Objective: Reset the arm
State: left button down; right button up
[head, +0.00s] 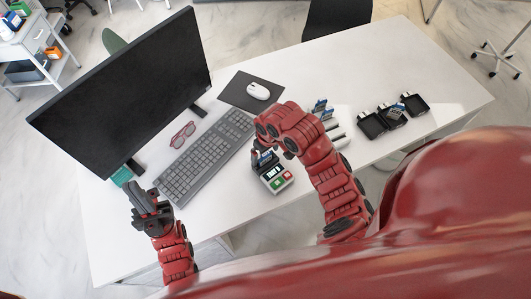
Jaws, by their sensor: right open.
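My left arm comes in from the lower left. Its dark gripper (145,200) is over the white desk, just left of the keyboard's lower end; whether its fingers are apart is unclear. My right arm reaches in from the lower right and bends at a red elbow or wrist over the desk. My right gripper (262,160) is open, low by the small card terminal (276,179) with green and red buttons. A blue card-like piece shows at the terminal's top, partly hidden by the gripper; contact cannot be told.
The white desk (405,60) holds a large monitor (125,90), keyboard (205,155), red glasses (182,135), and a mouse (258,91) on a dark pad. The desk's far right is clear.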

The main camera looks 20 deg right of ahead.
jog(key=shift+r+p, duration=0.65)
jog(key=shift+r, duration=0.65)
jog(key=shift+r+p, duration=1.2)
jog(key=shift+f, duration=0.1)
